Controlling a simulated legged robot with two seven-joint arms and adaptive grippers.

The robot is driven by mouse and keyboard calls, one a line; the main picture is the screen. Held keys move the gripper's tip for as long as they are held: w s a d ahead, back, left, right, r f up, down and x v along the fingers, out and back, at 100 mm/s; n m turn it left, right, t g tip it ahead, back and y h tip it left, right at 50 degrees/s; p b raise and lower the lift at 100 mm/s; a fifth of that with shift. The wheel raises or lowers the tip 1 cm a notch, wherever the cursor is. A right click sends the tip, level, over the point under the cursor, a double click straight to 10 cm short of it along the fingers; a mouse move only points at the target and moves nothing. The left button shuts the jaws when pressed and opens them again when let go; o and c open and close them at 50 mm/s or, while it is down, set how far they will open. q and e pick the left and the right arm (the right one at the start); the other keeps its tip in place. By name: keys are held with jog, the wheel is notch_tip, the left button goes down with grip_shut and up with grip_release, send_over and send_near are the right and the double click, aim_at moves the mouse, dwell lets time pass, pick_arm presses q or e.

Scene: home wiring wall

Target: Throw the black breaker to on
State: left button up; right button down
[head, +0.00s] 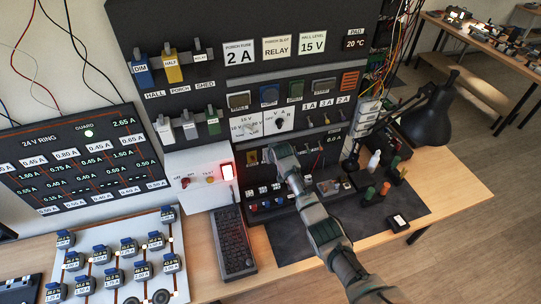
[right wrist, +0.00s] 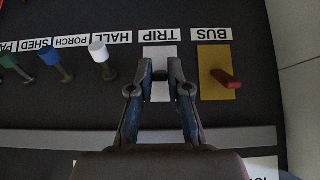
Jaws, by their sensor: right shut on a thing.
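The black breaker (right wrist: 160,76) sits on a white plate labelled TRIP in the right wrist view, where the labels appear upside down. My right gripper (right wrist: 161,70) is shut on its dark handle, with one finger on each side. The fingers hide most of the handle, so I cannot tell its position clearly. In the head view my right gripper (head: 274,156) reaches the lower part of the black panel, and its arm hides the breaker. My left gripper is not in view.
Beside the TRIP plate is a red lever (right wrist: 229,79) on a yellow BUS plate (right wrist: 216,57). On the other side stand a white-capped HALL lever (right wrist: 99,54), a blue one (right wrist: 50,57) and a green one. A black lamp (head: 430,112) stands right of my arm.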

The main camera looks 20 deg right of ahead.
jog(key=shift+w+r+g+b, duration=0.3)
jog(key=shift+r+g+b, duration=0.15)
jog(key=shift+g, duration=0.35)
jog(key=shift+r, duration=0.15)
jog(key=c, duration=1.4)
grip_release()
jog(key=shift+o, duration=1.4)
jog(key=shift+w, duration=0.1)
jog(key=shift+w+f, duration=0.1)
jog(key=shift+f, duration=0.15)
jog(key=v, duration=1.1)
jog(key=shift+r, duration=0.45)
